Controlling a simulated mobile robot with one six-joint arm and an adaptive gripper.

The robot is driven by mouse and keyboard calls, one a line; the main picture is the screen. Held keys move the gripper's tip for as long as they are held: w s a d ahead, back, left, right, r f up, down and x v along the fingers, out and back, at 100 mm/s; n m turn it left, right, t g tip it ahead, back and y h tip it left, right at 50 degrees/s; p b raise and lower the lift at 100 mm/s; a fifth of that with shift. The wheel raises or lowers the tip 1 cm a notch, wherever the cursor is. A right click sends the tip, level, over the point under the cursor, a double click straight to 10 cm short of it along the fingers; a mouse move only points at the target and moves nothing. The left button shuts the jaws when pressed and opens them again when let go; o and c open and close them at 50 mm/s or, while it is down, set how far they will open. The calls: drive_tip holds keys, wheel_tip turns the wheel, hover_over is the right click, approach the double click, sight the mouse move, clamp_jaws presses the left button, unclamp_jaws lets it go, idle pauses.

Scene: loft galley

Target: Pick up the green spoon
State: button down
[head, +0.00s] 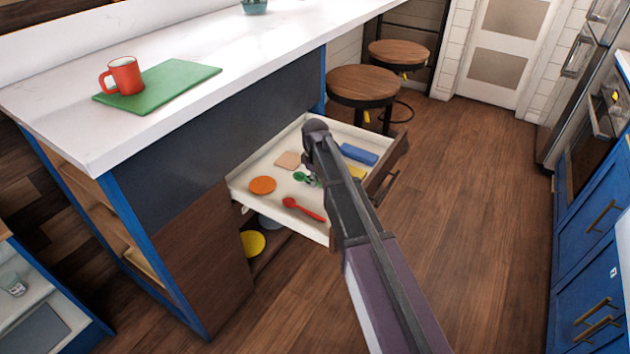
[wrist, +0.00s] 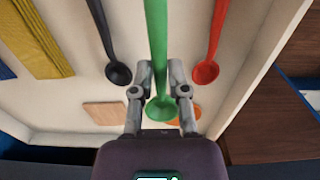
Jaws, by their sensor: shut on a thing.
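The green spoon (wrist: 157,45) lies between my gripper's fingers (wrist: 158,72) in the wrist view, its bowl toward the gripper body. My gripper is shut on it. In the head view only a small green part of the spoon (head: 303,177) shows beside my arm, which hides the rest. The spoon is over the open drawer (head: 285,222); whether it touches the drawer floor I cannot tell.
A red spoon (wrist: 207,72) and a black spoon (wrist: 118,73) lie on either side. The drawer also holds an orange disc (head: 262,185), a wooden square (head: 288,160), a blue block (head: 359,154) and a yellow cloth (wrist: 45,45). Stools (head: 362,84) stand behind it.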

drive_tip(key=shift+r+p, duration=1.3)
drive_tip(key=shift+r, duration=0.4)
